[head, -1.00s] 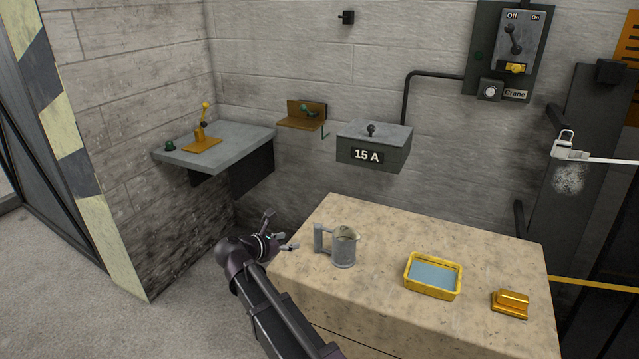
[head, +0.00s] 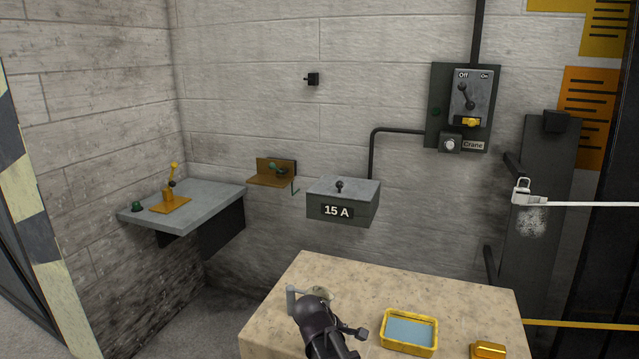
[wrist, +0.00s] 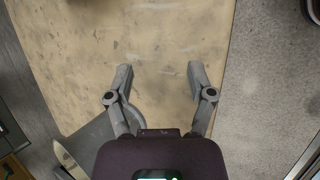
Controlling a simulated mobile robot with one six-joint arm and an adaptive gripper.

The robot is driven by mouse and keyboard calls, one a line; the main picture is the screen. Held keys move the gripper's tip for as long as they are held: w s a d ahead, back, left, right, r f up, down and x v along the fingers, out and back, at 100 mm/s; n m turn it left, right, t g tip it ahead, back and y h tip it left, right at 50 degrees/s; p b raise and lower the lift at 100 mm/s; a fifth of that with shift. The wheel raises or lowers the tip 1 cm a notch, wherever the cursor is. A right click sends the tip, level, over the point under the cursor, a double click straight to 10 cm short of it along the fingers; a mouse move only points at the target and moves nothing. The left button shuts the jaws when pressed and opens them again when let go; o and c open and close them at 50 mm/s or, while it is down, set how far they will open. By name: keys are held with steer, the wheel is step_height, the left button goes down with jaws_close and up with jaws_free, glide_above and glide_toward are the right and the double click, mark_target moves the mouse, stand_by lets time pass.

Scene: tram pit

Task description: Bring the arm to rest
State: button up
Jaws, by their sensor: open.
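My gripper (wrist: 160,76) is open in the wrist view, its two grey fingers spread apart with nothing between them. The bare speckled top of the stone-like block (wrist: 152,35) lies beneath. In the head view my dark arm reaches up from the bottom edge over that block (head: 270,325). One finger shows at the right of the arm; the other is hard to make out.
A yellow tray with a blue inside (head: 409,349) and a yellow block (head: 488,350) sit right of my arm. The wall carries a grey 15 A box (head: 343,196), a crane switch panel (head: 470,105) and a small shelf (head: 270,180). A grey ledge (head: 205,205) juts out at left.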

steer(key=s+d+m, duration=0.1)
steer(key=d+m, duration=0.1)
steer(key=s+d+m+g+y, duration=0.1)
steer(key=s+d+m, duration=0.1)
steer(key=s+d+f+m+y, duration=0.1)
steer(key=s+d, duration=0.1)
steer(key=shift+m+g+p, duration=0.3)
steer(key=shift+m+g, duration=0.1)
steer(key=s+d+m+g+y, duration=0.1)
steer(key=s+d+m+y, duration=0.2)
steer(key=s+m, duration=0.3)
steer(key=shift+d+m+y+p, duration=0.35)
steer(key=shift+d+m+y, duration=0.05)
steer(key=shift+d+m, duration=0.4)
steer(key=shift+f, duration=0.1)
steer(key=shift+d, duration=0.15)
